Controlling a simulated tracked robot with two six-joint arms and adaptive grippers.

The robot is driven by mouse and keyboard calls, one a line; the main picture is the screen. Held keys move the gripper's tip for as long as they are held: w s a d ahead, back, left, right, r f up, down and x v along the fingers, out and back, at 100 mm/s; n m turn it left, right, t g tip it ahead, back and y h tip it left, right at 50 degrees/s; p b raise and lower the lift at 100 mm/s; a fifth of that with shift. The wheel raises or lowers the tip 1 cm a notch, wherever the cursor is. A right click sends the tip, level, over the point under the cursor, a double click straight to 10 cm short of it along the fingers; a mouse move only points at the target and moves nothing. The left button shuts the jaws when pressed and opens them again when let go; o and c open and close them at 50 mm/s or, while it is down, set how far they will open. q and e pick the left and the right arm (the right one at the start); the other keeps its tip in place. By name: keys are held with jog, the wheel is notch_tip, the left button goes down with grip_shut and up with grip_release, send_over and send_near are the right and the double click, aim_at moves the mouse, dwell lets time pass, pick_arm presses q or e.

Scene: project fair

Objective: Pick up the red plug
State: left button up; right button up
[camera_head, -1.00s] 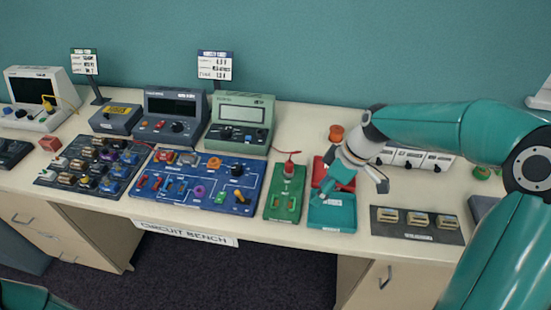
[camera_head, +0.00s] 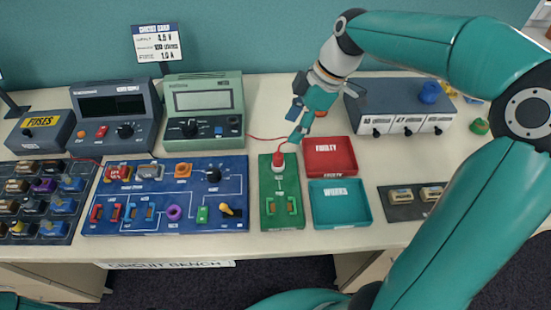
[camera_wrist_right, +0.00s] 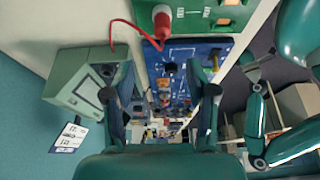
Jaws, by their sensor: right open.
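The red plug (camera_head: 278,161) stands upright on the green board (camera_head: 269,214), with a thin red lead running from it. In the right wrist view the red plug (camera_wrist_right: 162,20) shows near the top edge, beyond the fingertips. My right gripper (camera_head: 316,103) is open and empty, above and just behind the plug and the red tray. It is apart from the plug. In the right wrist view its two fingers (camera_wrist_right: 160,92) are spread, with the plug outside the gap.
A red tray (camera_head: 330,142) marked FAULTY and a teal tray (camera_head: 367,210) marked WORKS are right of the green board. A blue circuit board (camera_head: 150,222) lies to its left. A green meter (camera_head: 178,142) and a grey box (camera_head: 388,97) stand behind.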

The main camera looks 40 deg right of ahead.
aim_at(280, 152)
jog(key=x, duration=0.6)
jog(key=shift+f, duration=0.1)
jog(key=x, duration=0.1)
jog(key=p+x, duration=0.1)
jog(key=x, duration=0.2)
jog(key=shift+s+d+f+p, duration=0.1)
jog(key=shift+s+f+p, duration=0.2)
jog(key=shift+f, duration=0.1)
jog(key=shift+w+f, duration=0.2)
jog(key=shift+f, duration=0.15)
jog(key=shift+c, duration=0.4)
grip_shut()
